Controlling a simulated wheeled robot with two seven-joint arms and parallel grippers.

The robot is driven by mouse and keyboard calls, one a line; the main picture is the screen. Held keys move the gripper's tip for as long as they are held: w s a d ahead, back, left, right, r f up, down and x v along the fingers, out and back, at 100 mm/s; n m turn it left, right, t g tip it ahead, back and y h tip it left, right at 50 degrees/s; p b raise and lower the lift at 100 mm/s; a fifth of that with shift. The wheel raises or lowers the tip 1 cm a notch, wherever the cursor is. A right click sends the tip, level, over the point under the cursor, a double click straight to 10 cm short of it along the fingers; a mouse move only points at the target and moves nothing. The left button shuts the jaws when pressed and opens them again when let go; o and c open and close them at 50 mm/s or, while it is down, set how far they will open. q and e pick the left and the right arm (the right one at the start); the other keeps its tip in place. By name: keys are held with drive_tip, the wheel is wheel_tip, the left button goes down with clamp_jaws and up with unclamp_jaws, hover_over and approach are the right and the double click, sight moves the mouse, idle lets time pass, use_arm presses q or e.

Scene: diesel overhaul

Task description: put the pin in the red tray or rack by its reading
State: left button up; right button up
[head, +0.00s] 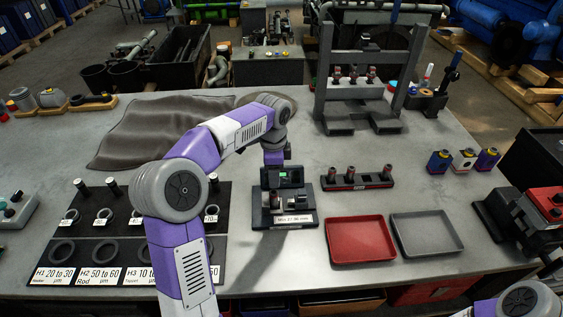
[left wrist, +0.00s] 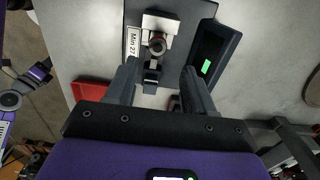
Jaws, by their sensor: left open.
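A dark gauge stand (head: 258,214) with a small green display and a white label starting "Min 27" stands mid-table. A small dark, reddish-ended pin (left wrist: 157,46) appears to sit in its holder; its reading is too small to read. My left gripper (left wrist: 160,90) is open, its fingers apart and pointing at the stand, with nothing between them. In the head view its wrist hangs just behind the stand, and the fingertips are hidden. The red tray (head: 360,260) is empty, right of the stand. A dark rack (head: 370,185) holding three pins lies behind it.
An empty grey tray (head: 428,252) lies right of the red one. A black board (head: 75,232) with rings and labels is at left. A grey press frame (head: 328,100) stands behind, and a red-black vise (head: 525,218) at right. Bare table surrounds the trays.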

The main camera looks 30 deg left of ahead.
sight(274, 192)
use_arm(q)
drive_tip(key=shift+s+f, duration=0.3)
drive_tip(key=shift+s+f+b, duration=0.1)
drive_tip(key=shift+f+b, duration=0.25)
drive_tip(key=shift+b, duration=0.25)
wheel_tip(274, 192, down, 5)
drive_tip(key=b, duration=0.5)
drive_tip(key=shift+f, duration=1.25)
clamp_jaws()
drive_tip(key=shift+r+p, duration=2.5)
drive_tip(key=shift+r, duration=0.25)
